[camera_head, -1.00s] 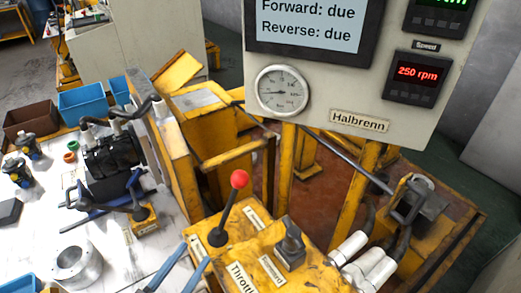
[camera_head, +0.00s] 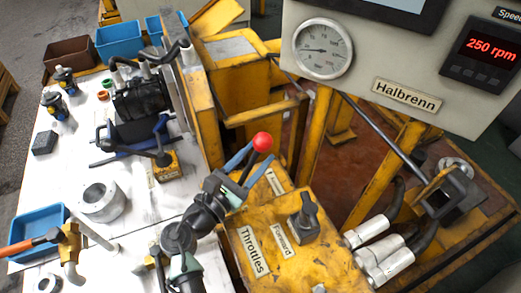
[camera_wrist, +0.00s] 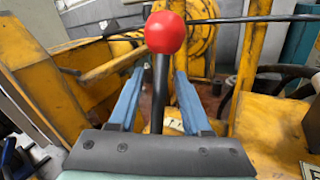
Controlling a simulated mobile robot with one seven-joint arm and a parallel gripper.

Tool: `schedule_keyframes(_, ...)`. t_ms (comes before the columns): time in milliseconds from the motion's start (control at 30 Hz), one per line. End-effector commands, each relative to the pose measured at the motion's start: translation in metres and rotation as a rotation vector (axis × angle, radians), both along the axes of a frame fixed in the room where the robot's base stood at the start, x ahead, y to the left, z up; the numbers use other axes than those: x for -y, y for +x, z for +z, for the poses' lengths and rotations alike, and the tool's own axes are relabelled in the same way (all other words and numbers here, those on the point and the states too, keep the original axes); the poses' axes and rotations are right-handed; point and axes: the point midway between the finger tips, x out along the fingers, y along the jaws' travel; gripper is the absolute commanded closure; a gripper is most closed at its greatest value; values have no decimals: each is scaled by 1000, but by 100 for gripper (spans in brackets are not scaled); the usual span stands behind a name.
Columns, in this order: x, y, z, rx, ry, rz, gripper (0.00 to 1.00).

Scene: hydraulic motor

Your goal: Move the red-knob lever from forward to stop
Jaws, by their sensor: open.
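The red-knob lever has a round red ball (camera_head: 262,142) on a black stem and stands on the yellow control box (camera_head: 265,265). In the head view it leans up and to the right, and its base is hidden behind my arm. My gripper (camera_head: 254,160) is at the stem, just under the ball. In the wrist view, the red ball (camera_wrist: 165,32) rises above my gripper (camera_wrist: 158,78), whose two blue fingers are open, one on each side of the black stem (camera_wrist: 160,95). A gap shows between the stem and each finger.
A black knob switch (camera_head: 303,217) stands close on the right of the box, by the "Forward" label (camera_head: 281,236). A panel (camera_head: 400,70) with a gauge and a 250 rpm display hangs above. Yellow frame posts stand behind the lever. A cluttered white bench (camera_head: 80,160) is at left.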

Motion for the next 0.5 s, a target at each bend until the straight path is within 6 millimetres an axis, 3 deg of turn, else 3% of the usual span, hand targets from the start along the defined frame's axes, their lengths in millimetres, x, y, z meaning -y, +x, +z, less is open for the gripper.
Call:
schedule_keyframes(200, 9, 13, 0, -1, 0, 1, 52)
schedule_keyframes(467, 10, 14, 0, -1, 0, 1, 52)
schedule_keyframes(500, 10, 14, 0, -1, 0, 1, 55)
